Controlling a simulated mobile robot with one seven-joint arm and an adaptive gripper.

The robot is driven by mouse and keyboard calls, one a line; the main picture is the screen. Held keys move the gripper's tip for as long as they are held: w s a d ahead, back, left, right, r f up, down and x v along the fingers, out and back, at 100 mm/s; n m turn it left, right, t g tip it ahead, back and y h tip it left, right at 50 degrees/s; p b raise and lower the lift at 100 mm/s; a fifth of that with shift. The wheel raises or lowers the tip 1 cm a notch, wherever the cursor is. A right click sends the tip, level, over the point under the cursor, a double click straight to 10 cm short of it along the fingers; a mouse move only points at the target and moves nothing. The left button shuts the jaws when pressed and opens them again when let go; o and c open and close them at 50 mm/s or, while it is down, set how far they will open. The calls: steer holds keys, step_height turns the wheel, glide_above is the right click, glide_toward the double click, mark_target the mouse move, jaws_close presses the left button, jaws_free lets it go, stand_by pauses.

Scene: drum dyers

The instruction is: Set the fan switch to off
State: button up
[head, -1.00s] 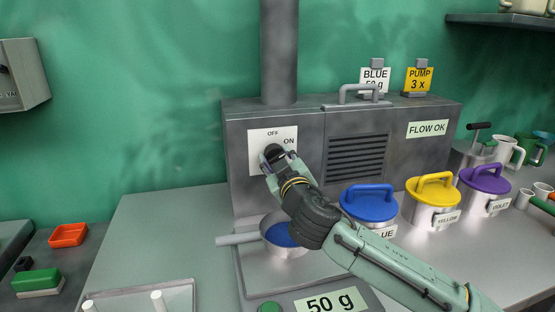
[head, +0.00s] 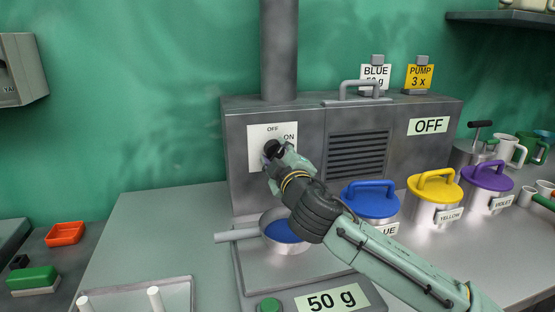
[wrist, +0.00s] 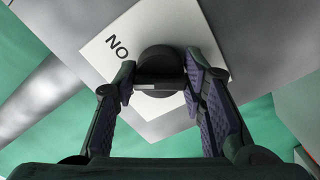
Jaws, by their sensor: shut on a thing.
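The fan switch is a dark round knob (wrist: 158,68) on a white plate (head: 262,134) marked OFF and ON, on the front of a grey metal cabinet (head: 295,140). My gripper (head: 273,150) is at the knob. In the wrist view my gripper's two fingers (wrist: 160,84) are shut on the knob, one on each side. My gripper hides much of the knob in the head view, so I cannot tell where it points. A status label (head: 429,126) at the cabinet's right reads OFF.
Below my gripper, a pan with blue powder (head: 283,231) stands on a scale whose display (head: 332,301) reads 50 g. Blue (head: 370,199), yellow (head: 434,188) and violet (head: 486,177) lidded pots stand to the right.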

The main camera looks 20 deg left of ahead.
steer(key=n+b, duration=0.1)
steer(key=n, duration=0.5)
steer(key=shift+b, duration=0.3)
steer(key=shift+n, duration=0.4)
steer(key=o, duration=1.2)
steer(key=shift+c, duration=0.2)
steer(key=v, duration=1.2)
